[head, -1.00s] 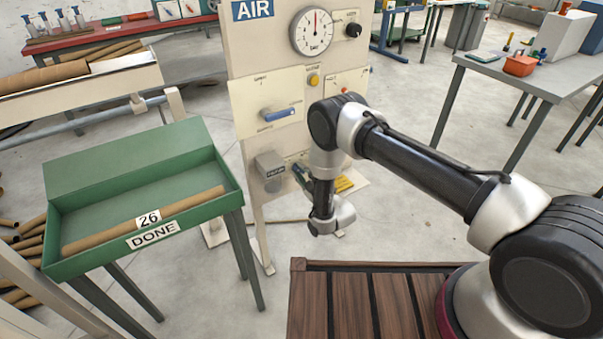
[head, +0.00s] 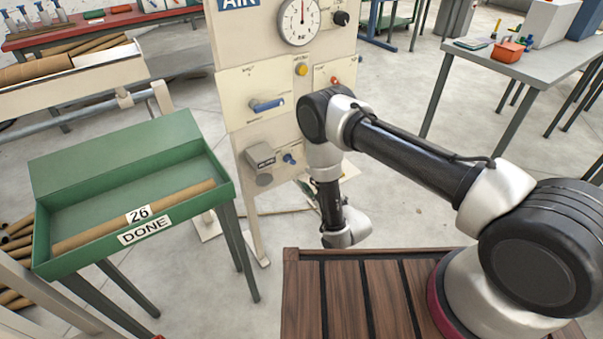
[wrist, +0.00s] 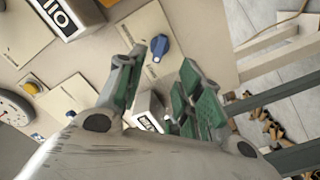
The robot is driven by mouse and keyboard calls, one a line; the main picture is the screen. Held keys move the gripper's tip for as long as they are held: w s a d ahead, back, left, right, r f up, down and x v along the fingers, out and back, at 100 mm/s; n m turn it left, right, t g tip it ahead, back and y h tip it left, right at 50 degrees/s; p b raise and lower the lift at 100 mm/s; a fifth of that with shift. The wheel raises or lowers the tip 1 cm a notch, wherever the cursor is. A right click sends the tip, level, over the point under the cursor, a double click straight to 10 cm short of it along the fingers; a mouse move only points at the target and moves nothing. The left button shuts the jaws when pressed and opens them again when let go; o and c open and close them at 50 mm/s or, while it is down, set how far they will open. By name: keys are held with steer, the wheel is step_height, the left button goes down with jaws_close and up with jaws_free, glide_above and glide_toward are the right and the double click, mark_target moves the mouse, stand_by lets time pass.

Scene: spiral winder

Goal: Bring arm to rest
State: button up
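My arm is bent in the head view, with its lower wrist part (head: 348,228) hanging down in front of the AIR panel, over the far edge of my wooden deck. The gripper is mostly hidden behind the arm there. In the wrist view my gripper (wrist: 172,82) shows two grey fingers with green pads, spread apart. I see nothing held between them. Beyond the fingers lie the beige panel face, a blue knob (wrist: 161,46) and a pale block with dark lettering.
The AIR panel (head: 232,100) carries a gauge (head: 300,22) and a blue lever (head: 267,105). At left, a green DONE tray (head: 205,190) holds a cardboard tube (head: 90,236). A grey table (head: 470,58) stands at right. Open floor lies between.

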steer(key=shift+s+d, duration=0.3)
steer(key=shift+s, duration=0.15)
